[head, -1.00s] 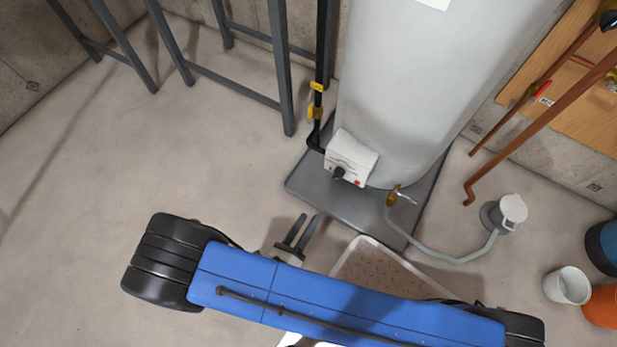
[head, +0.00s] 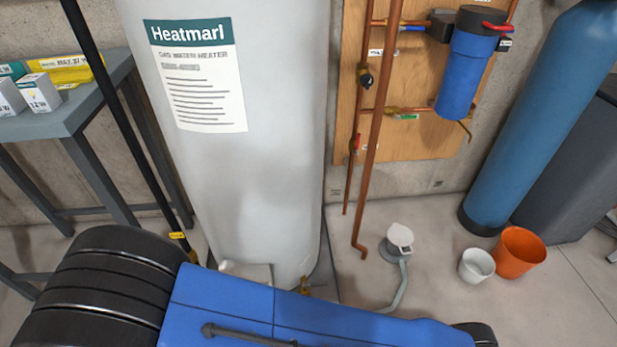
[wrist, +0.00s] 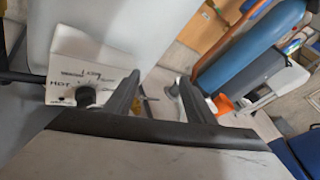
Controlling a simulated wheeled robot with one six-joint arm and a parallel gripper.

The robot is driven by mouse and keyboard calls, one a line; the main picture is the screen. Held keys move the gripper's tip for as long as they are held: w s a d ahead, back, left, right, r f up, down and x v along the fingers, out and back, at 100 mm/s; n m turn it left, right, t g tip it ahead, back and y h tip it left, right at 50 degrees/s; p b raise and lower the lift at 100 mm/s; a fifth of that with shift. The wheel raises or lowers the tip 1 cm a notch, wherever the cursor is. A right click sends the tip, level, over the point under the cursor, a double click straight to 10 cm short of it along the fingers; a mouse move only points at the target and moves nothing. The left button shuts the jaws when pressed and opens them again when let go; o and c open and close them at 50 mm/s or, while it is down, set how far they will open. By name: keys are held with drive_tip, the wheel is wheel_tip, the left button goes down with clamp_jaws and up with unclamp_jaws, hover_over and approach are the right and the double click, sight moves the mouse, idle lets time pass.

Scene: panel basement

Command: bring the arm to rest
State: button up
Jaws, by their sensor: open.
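My gripper (wrist: 158,98) shows in the wrist view, its two dark fingers apart with nothing between them. In the head view my blue arm link crosses the bottom of the picture and hides the gripper. The water heater (head: 235,190) stands upright behind the arm. Its white control box with a black knob (wrist: 85,80) shows at the left of the wrist view, beside the left finger. From these views I cannot tell how far the fingers are from it.
A grey table (head: 62,118) with small boxes stands left. Copper pipes (head: 376,130) run down a wooden board. Some floor there is bare.

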drive_tip(key=w+d+r+m+g+h, duration=0.1)
drive_tip(key=w+d+r+m+g, duration=0.5)
drive_tip(key=d+r+m, duration=0.5)
drive_tip(key=w+d+r+m+g, duration=0.65)
drive_tip(key=d+r, duration=0.25)
drive_tip(key=d, duration=0.4)
drive_tip(key=s+d+r+m+t+y, duration=0.1)
drive_tip(key=s+d+r+m+y, duration=0.3)
drive_tip(key=d+r+m, duration=0.4)
drive_tip(key=s+d+r+m+t+y, duration=0.2)
drive_tip(key=s+d+r+m+y, duration=0.2)
drive_tip(key=s+d+r+m, duration=0.3)
drive_tip(key=d+m, duration=0.3)
drive_tip(key=d, duration=0.2)
drive_tip(key=shift+r+m, duration=0.35)
drive_tip(key=shift+r, duration=0.05)
drive_tip(key=shift+c, duration=0.6)
